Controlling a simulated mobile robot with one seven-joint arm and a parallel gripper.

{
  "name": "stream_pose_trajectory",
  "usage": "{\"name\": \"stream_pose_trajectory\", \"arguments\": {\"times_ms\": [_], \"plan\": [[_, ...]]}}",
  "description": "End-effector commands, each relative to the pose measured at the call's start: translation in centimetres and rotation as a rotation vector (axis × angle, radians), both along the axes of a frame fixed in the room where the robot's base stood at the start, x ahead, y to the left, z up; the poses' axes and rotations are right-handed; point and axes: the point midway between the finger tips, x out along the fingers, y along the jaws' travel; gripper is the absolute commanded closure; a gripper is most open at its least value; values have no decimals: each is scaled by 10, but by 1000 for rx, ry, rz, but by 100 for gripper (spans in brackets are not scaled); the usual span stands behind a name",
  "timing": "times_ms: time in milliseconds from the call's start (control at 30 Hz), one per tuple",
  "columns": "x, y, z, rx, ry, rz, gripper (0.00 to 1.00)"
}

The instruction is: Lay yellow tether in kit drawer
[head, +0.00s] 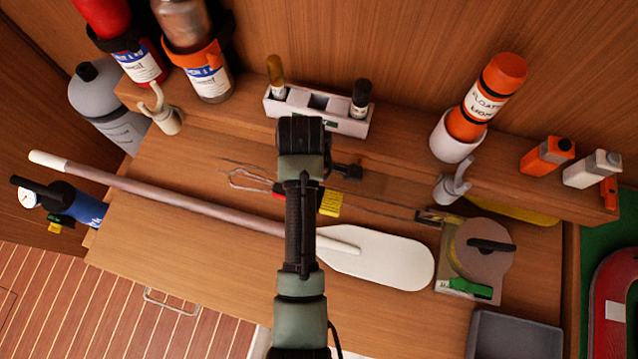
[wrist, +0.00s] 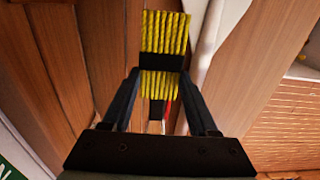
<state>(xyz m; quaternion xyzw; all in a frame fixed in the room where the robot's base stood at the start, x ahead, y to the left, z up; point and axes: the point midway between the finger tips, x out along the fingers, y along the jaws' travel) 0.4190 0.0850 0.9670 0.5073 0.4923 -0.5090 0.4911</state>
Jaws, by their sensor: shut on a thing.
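The yellow tether (wrist: 166,32) is a bundle of parallel yellow strands with a black band around it. My gripper (wrist: 161,72) is shut on it, one dark finger on each side. In the head view, a small part of the yellow tether (head: 330,203) shows just right of my arm, over the wooden bench; my arm hides the rest and the fingers. A metal handle (head: 172,303) shows below the bench's front edge at lower left. I cannot tell which drawer is the kit drawer, nor whether it is open.
A white-bladed paddle (head: 380,258) lies across the bench. A reel box (head: 478,255) stands right of it, with a grey bin (head: 512,335) below. A white holder (head: 318,110), bottles and an orange float canister (head: 487,97) line the back shelf.

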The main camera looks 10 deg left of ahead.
Motion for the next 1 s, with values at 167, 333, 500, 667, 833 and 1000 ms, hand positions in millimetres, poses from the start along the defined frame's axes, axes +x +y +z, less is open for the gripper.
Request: {"name": "stream_pose_trajectory", "arguments": {"times_ms": [167,333,500,667,833,1000], "plan": [[1,0,-21,0,-2,0,100],[0,0,-43,0,0,0,100],[1,0,-61,0,-2,-1,100],[1,0,-63,1,-4,-1,100],[1,0,-65,1,-4,-1,100],[0,0,-67,1,-2,-1,24]]}}
